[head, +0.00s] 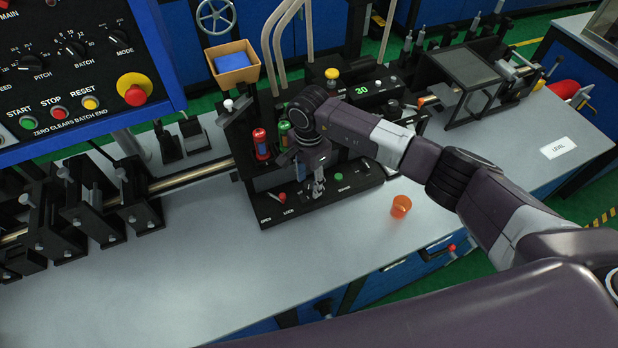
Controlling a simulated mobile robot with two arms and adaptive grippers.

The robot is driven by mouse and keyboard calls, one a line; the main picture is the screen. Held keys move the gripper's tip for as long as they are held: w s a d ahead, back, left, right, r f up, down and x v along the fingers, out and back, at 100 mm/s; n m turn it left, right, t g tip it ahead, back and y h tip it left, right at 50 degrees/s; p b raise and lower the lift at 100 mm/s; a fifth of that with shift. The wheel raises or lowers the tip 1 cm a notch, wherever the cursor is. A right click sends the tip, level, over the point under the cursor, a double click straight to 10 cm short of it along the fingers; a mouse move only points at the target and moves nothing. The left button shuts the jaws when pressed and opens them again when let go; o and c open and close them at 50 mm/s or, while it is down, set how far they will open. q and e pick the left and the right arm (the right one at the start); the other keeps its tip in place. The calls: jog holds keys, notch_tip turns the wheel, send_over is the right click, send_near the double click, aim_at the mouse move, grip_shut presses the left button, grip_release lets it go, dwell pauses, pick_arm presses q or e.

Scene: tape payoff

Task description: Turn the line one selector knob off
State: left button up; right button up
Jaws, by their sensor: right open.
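My right arm reaches in from the lower right. Its gripper (318,187) points down over the front of a black machine base (362,190) and is open, with nothing visible between its fingers. The base carries a small red-tipped lever (282,197) near OPEN and LOCK labels, a green button (339,176) and a red button. I cannot make out which control is the line one selector knob; the gripper and wrist hide part of this panel. Whether the fingers touch the panel cannot be told. My left gripper is out of view.
A blue control panel (60,75) with labelled knobs and buttons overhangs at upper left. Red and green cylinders stand beside my wrist. An orange cup (400,206) sits on the grey bench (200,275), whose front left is clear. A cardboard-coloured bin (233,77) stands behind.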

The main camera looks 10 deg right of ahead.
jog(key=shift+c, duration=0.3)
grip_shut()
